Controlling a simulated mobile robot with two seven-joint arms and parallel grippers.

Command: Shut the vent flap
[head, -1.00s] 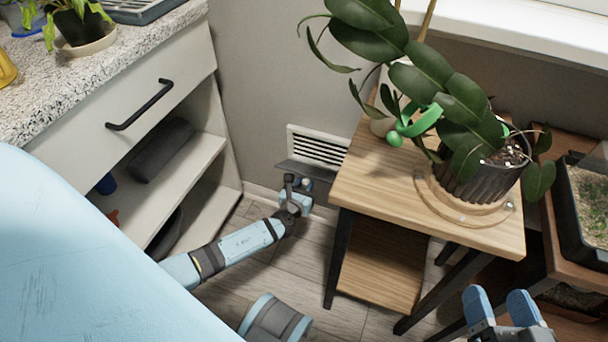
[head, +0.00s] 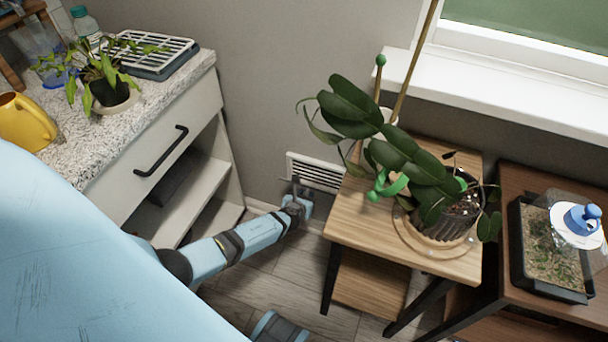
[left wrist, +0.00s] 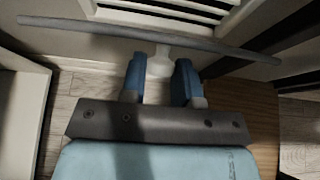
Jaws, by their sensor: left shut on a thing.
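The white slatted vent (head: 318,170) is low on the grey wall, between the cabinet and the plant table. Its slats also show at the top of the left wrist view (left wrist: 175,12). There the grey flap (left wrist: 100,28) crosses in front of them, seen almost edge-on and standing away from the grille. A pale tab (left wrist: 160,62) projects from the flap between my blue fingers. My left gripper (head: 298,187) is shut on this tab; it also shows in the left wrist view (left wrist: 160,78). In the head view my gripper hides part of the flap.
A wooden table (head: 350,225) with a leafy potted plant (head: 455,215) stands close right of the vent. The white cabinet (head: 165,150) stands left, with open shelves. A brown stand (head: 520,180) with a planted tray is farther right.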

